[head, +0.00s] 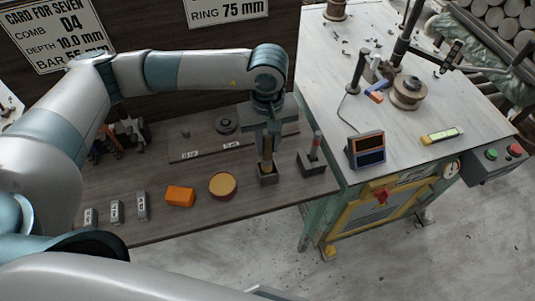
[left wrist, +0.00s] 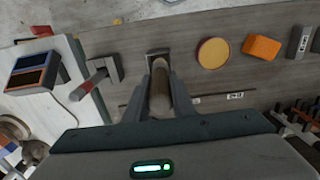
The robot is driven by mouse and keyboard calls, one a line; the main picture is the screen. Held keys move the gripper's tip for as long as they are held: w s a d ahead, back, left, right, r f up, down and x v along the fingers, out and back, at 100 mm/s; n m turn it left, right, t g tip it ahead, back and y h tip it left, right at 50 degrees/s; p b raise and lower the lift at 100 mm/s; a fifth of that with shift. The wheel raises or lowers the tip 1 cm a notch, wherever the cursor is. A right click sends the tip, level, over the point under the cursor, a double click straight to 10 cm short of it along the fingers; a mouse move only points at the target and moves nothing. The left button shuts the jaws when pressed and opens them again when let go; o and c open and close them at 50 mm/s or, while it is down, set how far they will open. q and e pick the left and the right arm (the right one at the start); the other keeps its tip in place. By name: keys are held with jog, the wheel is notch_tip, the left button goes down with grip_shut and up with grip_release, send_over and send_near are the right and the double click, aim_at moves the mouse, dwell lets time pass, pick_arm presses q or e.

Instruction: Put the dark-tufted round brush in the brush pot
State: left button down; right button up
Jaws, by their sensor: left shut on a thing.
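My left gripper (head: 267,137) points down over the bench and is shut on a brush with a brown, rounded handle (head: 267,150). The handle also shows between the fingers in the left wrist view (left wrist: 161,92). Its lower end meets the mouth of a small dark square pot (head: 268,180), seen also in the left wrist view (left wrist: 157,53). The tuft is hidden, and I cannot tell how deep the brush reaches. A second square holder (head: 313,168) stands just right, with a red-tipped handle (head: 316,140) standing in it. My right gripper is not in view.
Left of the pot lie a round tan-topped tin (head: 222,184), an orange block (head: 180,196) and grey labelled blocks (head: 142,206). Behind is a low board with a dark round piece (head: 226,123). A pale machine table (head: 420,180) stands right, bearing a solar-panel-like box (head: 367,150).

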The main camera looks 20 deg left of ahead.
aim_at(268, 156)
pick_arm(q)
jog(key=shift+w+f, duration=0.1)
jog(key=shift+f, duration=0.7)
jog(key=shift+f+p, duration=0.3)
jog(key=shift+p, duration=0.05)
notch_tip(268, 156, down, 3)
jog(key=shift+r+p, duration=0.15)
jog(key=shift+p, duration=0.4)
jog(key=shift+f, duration=0.2)
